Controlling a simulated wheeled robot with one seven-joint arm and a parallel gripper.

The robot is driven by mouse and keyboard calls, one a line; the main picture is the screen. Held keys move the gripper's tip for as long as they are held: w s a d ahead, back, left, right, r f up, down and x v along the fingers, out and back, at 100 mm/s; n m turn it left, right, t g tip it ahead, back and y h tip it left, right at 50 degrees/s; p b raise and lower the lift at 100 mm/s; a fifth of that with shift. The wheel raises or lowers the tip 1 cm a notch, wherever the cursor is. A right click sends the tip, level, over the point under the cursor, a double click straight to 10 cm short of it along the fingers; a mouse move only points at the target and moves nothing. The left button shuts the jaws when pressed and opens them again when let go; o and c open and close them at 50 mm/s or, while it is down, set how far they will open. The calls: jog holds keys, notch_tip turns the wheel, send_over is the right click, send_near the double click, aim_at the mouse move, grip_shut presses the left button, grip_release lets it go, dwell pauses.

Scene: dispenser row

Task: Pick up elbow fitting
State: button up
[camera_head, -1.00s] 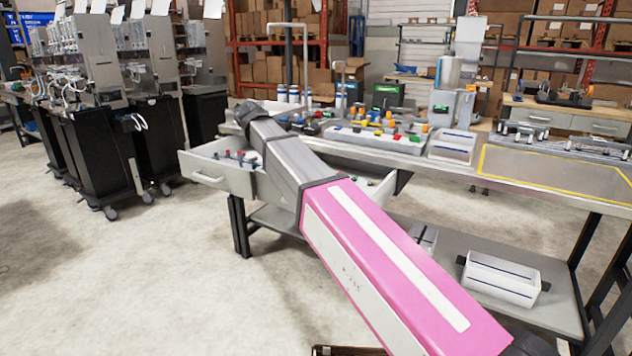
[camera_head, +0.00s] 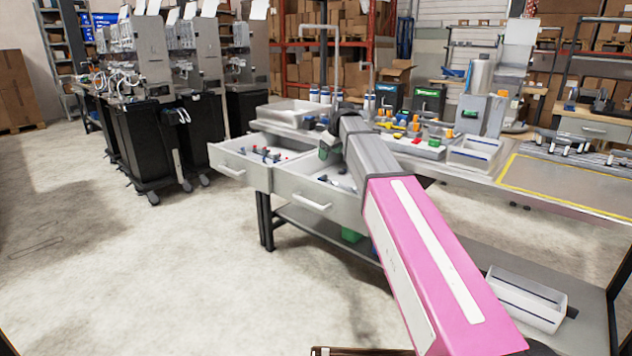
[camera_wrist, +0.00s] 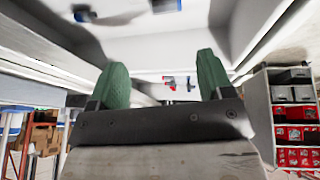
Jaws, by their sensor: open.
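Two drawers stand open, a left drawer (camera_head: 237,166) and a right drawer (camera_head: 299,193), each with small fittings inside. Blue and red fittings (camera_head: 262,154) lie in the left one. Small grey-blue fittings (camera_head: 341,182) show in the right one, partly behind my arm. My gripper (camera_wrist: 162,62) is open, its two green fingers apart with nothing held between them. In the wrist view, small red and blue fittings (camera_wrist: 168,80) show beyond and between the fingers. A dark and blue fitting (camera_wrist: 84,13) and a blue-ended one (camera_wrist: 165,5) lie near the top edge. I cannot tell which is the elbow fitting.
The workbench top carries a white bin (camera_head: 291,112), several coloured parts and a grey dispenser (camera_head: 470,112). A white tray (camera_head: 527,297) sits on the lower shelf. Black machine cabinets (camera_head: 150,150) stand at left. The floor before the drawers is clear.

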send_over(323, 176)
jog(key=s+d, duration=0.1)
jog(key=d, duration=0.1)
jog(key=f, duration=0.5)
jog(key=shift+s+a+f, duration=0.1)
jog(key=shift+a+f, duration=0.1)
jog(key=shift+s+x, duration=0.15)
jog(key=shift+x, duration=1.2)
jog(key=shift+s+x, duration=0.2)
jog(key=shift+x, duration=1.2)
jog(key=shift+a, duration=0.1)
jog(key=c, duration=1.1)
jog(key=shift+o, duration=0.2)
